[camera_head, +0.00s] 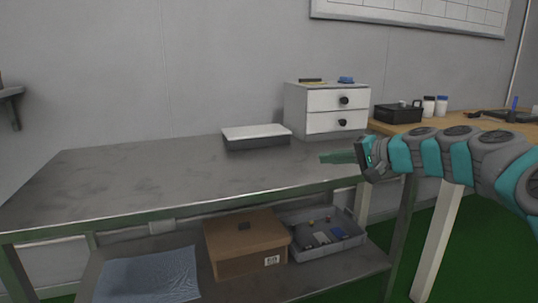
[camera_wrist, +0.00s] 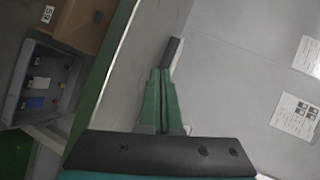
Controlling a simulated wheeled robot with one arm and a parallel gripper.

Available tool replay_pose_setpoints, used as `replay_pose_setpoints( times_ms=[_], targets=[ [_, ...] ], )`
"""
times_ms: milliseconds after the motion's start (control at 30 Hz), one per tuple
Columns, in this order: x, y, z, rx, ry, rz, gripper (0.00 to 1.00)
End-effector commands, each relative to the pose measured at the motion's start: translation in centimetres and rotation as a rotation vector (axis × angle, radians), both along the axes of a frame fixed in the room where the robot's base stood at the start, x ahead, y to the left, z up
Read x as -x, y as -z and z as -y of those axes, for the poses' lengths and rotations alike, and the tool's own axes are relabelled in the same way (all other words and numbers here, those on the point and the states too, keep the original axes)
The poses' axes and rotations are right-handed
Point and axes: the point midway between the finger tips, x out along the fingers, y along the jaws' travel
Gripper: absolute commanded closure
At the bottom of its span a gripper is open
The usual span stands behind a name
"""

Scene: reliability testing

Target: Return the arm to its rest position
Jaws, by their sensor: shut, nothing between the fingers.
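My arm reaches in from the right edge of the head view, stretched out in front of the workbench (camera_head: 150,178). My gripper (camera_head: 325,157) is at its left end, near the right part of the bench's top and level with the white drawer unit's lower area in the picture. In the wrist view, the two green fingers of my gripper (camera_wrist: 161,72) lie together with nothing between them. A grey and white flat box (camera_head: 256,137) lies on the bench beyond and left of my gripper. Its narrow edge seems to show past my fingertips in the wrist view.
The drawer unit (camera_head: 327,108) stands at the bench's back right. A wooden table (camera_head: 450,125) on the right carries a black box (camera_head: 398,113) and bottles. The lower shelf holds a brown box (camera_head: 245,245), a grey bin (camera_head: 325,249) and a blue mat (camera_head: 150,277). The bench's left is clear.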

Motion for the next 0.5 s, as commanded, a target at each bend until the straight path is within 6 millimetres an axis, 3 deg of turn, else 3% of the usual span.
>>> replay_pose_setpoints(
  times_ms=[33,100,233,367,500],
  targets=[
    [2.3,0.3,-2.7,0.057,-0.060,-0.020,1.00],
    [5.8,1.8,-6.0,0.142,-0.144,-0.055,1.00],
    [12.8,5.5,-10.2,0.322,-0.280,-0.133,1.00],
    [20.5,10.2,-11.7,0.518,-0.396,-0.233,1.00],
    [28.6,15.1,-10.1,0.731,-0.481,-0.355,1.00]
  ],
)
